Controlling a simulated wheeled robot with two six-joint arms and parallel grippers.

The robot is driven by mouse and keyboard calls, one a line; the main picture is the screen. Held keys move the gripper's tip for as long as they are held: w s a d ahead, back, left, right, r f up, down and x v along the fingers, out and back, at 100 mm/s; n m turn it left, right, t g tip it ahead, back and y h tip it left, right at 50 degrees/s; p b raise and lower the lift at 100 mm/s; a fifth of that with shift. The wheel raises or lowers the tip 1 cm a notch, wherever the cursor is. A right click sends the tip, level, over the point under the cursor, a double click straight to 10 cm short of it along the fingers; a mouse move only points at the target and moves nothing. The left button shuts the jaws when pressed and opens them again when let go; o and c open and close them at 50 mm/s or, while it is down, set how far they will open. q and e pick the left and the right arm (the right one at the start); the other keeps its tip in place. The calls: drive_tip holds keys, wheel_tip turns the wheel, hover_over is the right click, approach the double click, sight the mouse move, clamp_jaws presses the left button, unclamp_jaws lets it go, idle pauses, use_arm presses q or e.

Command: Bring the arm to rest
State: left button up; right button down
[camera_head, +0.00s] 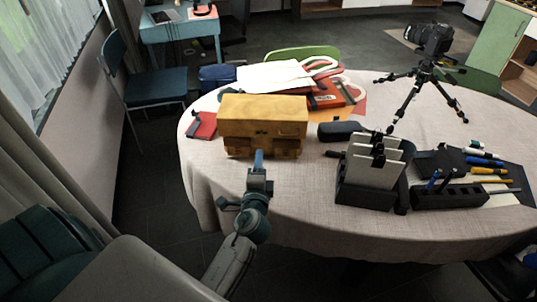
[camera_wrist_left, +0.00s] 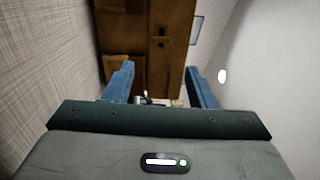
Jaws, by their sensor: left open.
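My left gripper (camera_head: 259,160) comes in from the lower left in the head view, at the near edge of the round table, right in front of a yellow-brown case (camera_head: 263,110). In the left wrist view the two blue fingers of this gripper (camera_wrist_left: 161,85) stand apart with nothing held between them. The brown case (camera_wrist_left: 145,30) fills the upper middle of that view, beyond the fingertips. Whether a fingertip touches the case cannot be told. My right gripper is not seen in either view.
The cloth-covered table (camera_head: 300,215) carries a camera on a black tripod (camera_head: 428,75), a black holder with grey plates (camera_head: 372,170), a black pen block (camera_head: 450,196) and a dark pouch (camera_head: 340,131). A blue chair (camera_head: 155,87) stands at the left.

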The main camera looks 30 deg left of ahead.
use_arm(q)
drive_tip(key=s+a+f+n+g+h, duration=0.1)
drive_tip(key=s+a+f+n+g, duration=0.1)
drive_tip(key=s+f+n+g, duration=0.3)
drive_tip(key=s+a+n+g, duration=0.1)
drive_tip(key=s+n, duration=0.2)
drive_tip(key=s, duration=0.3)
drive_tip(key=s+d+f+n+g+h, duration=0.2)
drive_tip(key=s+d+g+h, duration=0.15)
drive_tip(key=s, duration=0.45)
drive_tip(key=s+d+f+n+g+h, duration=0.2)
drive_tip(key=s+d+g+h, duration=0.15)
drive_tip(key=s, duration=0.45)
wheel_tip(320, 180, down, 29)
drive_tip(key=a, duration=0.2)
drive_tip(key=s+a+f+g, duration=0.1)
drive_tip(key=s+f, duration=1.6)
drive_tip(key=f, duration=0.2)
drive_tip(key=shift+a+f+g+y, duration=0.25)
drive_tip(key=shift+f+g+y, duration=0.05)
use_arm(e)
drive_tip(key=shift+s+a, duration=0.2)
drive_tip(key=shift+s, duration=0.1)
